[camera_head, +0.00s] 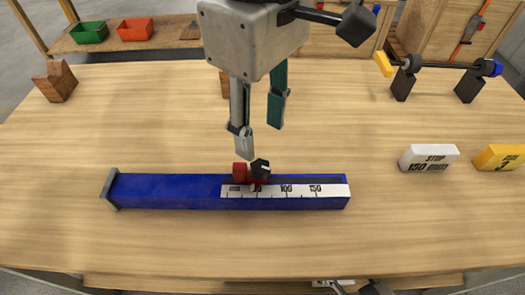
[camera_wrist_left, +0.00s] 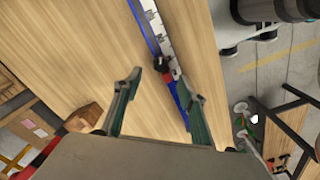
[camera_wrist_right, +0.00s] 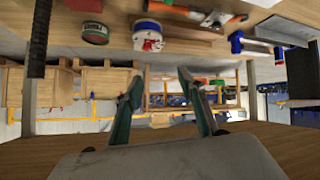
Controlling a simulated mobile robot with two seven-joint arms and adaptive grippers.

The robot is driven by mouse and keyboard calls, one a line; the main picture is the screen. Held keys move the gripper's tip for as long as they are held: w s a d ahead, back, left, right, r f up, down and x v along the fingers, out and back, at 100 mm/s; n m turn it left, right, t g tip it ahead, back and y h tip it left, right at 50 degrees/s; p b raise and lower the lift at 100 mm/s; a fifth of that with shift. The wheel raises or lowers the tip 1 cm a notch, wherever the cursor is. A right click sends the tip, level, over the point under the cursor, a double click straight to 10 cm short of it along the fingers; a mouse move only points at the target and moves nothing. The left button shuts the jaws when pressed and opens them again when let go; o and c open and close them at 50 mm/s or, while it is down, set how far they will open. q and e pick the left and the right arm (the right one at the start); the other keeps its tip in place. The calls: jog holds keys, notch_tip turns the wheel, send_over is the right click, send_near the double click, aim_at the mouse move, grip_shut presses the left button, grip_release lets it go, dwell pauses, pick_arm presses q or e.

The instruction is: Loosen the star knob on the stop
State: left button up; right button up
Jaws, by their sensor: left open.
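A blue rail (camera_head: 165,190) lies across the table with a white scale (camera_head: 300,191) on its right part. A red stop (camera_head: 240,172) sits on the rail near the scale's left end, with a black star knob (camera_head: 260,168) on it. In the left wrist view, the knob (camera_wrist_left: 160,66) and red stop (camera_wrist_left: 175,73) appear beyond the fingertips. My left gripper (camera_head: 260,140) is open and empty above and behind the knob, apart from it. My right gripper (camera_wrist_right: 159,84) is open and empty in its wrist view, away from the stop.
A rod on black stands (camera_head: 445,68) is at the back right. A wooden block (camera_head: 55,82) is at the back left. The table in front of the rail is clear.

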aim_at(260, 166)
pick_arm(q)
jog(key=shift+f, duration=0.5)
notch_tip(260, 166, down, 5)
jog(key=shift+a+f+b, duration=0.1)
jog(key=shift+b, duration=0.7)
jog(key=shift+f, duration=0.8)
jog(key=c, duration=1.1)
pick_arm(e)
jog(key=shift+a+r, duration=0.1)
jog(key=shift+a, duration=0.55)
